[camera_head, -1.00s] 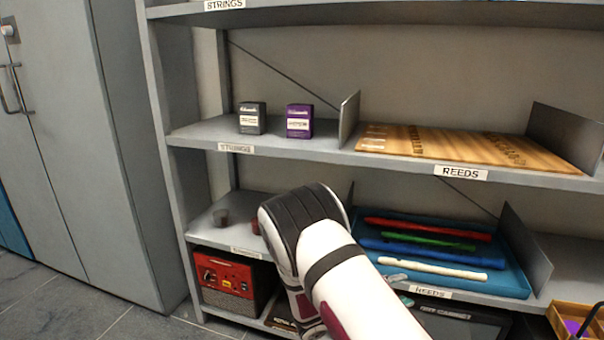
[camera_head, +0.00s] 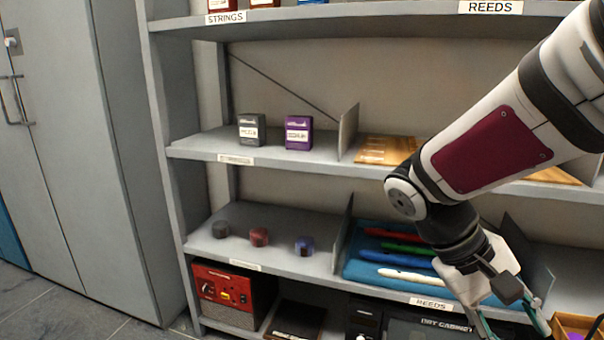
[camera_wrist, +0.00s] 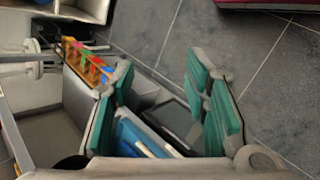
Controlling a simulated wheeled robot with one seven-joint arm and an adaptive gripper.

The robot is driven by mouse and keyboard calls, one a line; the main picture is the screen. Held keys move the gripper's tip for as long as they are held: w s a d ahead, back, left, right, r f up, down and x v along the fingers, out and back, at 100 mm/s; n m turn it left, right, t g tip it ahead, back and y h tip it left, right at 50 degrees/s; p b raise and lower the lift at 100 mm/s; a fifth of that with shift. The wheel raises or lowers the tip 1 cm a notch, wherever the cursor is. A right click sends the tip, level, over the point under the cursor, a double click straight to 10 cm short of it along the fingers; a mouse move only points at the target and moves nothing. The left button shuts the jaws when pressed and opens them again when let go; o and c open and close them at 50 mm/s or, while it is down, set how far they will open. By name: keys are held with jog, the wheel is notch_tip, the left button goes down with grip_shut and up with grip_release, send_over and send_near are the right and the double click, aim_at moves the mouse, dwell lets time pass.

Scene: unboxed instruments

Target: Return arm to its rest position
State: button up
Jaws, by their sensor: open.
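My arm reaches in from the right of the head view, in front of the shelf unit (camera_head: 270,173). My gripper (camera_head: 515,318) hangs at the lower right, pointing down in front of the lower REEDS shelf. In the wrist view my gripper (camera_wrist: 170,110) shows its green pads spread wide apart with nothing between them. The arm hides part of the wooden board (camera_head: 385,150) and part of the blue tray (camera_head: 362,272).
Three small round pieces, one grey (camera_head: 221,229), one red (camera_head: 259,237) and one blue (camera_head: 304,246), stand on the lower shelf. Above are a grey box (camera_head: 250,131) and a purple box (camera_head: 298,133). A red amplifier (camera_head: 230,292) sits at the bottom. A tall cabinet (camera_head: 75,150) stands left.

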jog(key=s+a+r+t+y, duration=0.1)
jog(key=s+a+t+y, duration=0.1)
jog(key=s+a+y, duration=0.45)
jog(key=s+a+r+t+y, duration=0.1)
jog(key=s+a+t, duration=0.15)
jog(key=s, duration=0.65)
notch_tip(320, 180, up, 33)
jog(key=t+p, duration=0.3)
jog(key=p, duration=2.8)
jog(key=shift+s+p, duration=0.2)
jog(key=shift+p, duration=0.1)
jog(key=shift+d+f, duration=0.1)
jog(key=shift+d, duration=0.05)
